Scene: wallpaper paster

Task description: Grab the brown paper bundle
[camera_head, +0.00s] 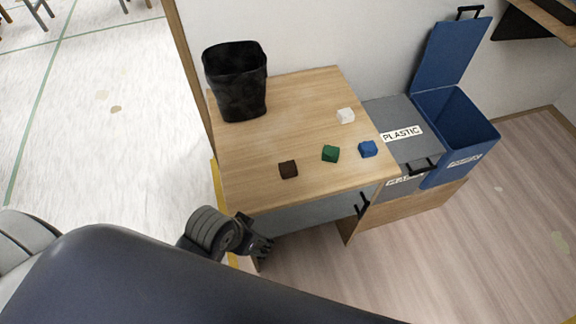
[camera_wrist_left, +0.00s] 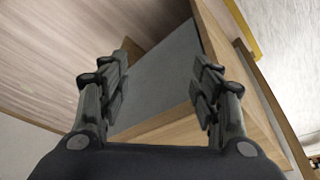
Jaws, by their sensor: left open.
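The brown paper bundle (camera_head: 288,169) is a small dark brown block near the front edge of the wooden table (camera_head: 265,150), left of the other small blocks. My left gripper (camera_head: 262,247) is in front of the table's front left corner, below the tabletop edge and apart from the bundle. In the left wrist view its two fingers (camera_wrist_left: 162,90) are spread with nothing between them, facing the grey table front. The bundle does not show in the left wrist view. My right gripper is not in view.
A green block (camera_head: 330,153), a blue block (camera_head: 367,149) and a white block (camera_head: 346,116) lie on the table. A black bin (camera_head: 236,82) stands at its back left. A grey plastic bin (camera_head: 398,118) and an open blue bin (camera_head: 458,125) stand to the right.

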